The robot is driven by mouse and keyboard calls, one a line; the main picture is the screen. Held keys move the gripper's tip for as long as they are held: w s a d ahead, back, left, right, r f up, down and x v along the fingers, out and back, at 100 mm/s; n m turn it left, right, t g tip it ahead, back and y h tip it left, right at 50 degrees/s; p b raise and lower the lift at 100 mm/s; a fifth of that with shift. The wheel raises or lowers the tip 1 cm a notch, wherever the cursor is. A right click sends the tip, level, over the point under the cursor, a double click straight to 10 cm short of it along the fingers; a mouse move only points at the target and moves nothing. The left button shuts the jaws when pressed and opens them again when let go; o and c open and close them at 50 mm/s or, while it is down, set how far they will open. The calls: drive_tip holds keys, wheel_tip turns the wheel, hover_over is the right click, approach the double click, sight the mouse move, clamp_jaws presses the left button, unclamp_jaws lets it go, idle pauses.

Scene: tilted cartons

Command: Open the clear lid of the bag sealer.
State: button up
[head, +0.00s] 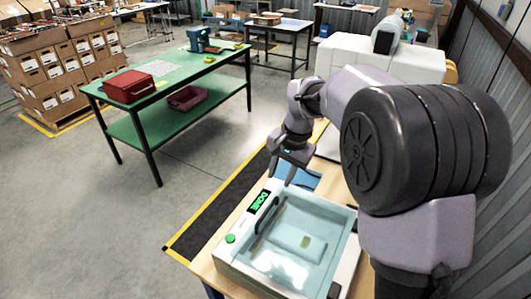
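The bag sealer (232,252) is a white machine on a wooden-topped table in the lower middle of the head view. Its clear lid (315,228) looks down over the chamber, and a pale packet (300,240) shows through it. A dark handle (265,217) runs along the lid's left side. A green display (258,200) reads "DONE", and a round green button (230,239) is at the left corner. My gripper (281,179) is above the sealer's far end, apart from the lid, fingers pointing down. Its fingers look spread, with nothing visible between them.
A blue sheet (304,179) lies behind the sealer. A green workbench (165,82) with a red box (129,86) stands to the left, across clear floor. Stacked cartons (68,70) stand far left. A corrugated wall borders the right side.

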sight(266, 211)
drive_tip(key=w+a+f+b, duration=0.1)
drive_tip(key=f, duration=0.5)
drive_tip(key=w+a+f+b, duration=0.1)
drive_tip(key=f, duration=0.5)
drive_tip(key=w+a+f+b, duration=0.1)
drive_tip(key=f, duration=0.6)
drive_tip(key=shift+w+a, duration=0.2)
drive_tip(key=shift+w, duration=0.05)
clamp_jaws()
idle(0.5)
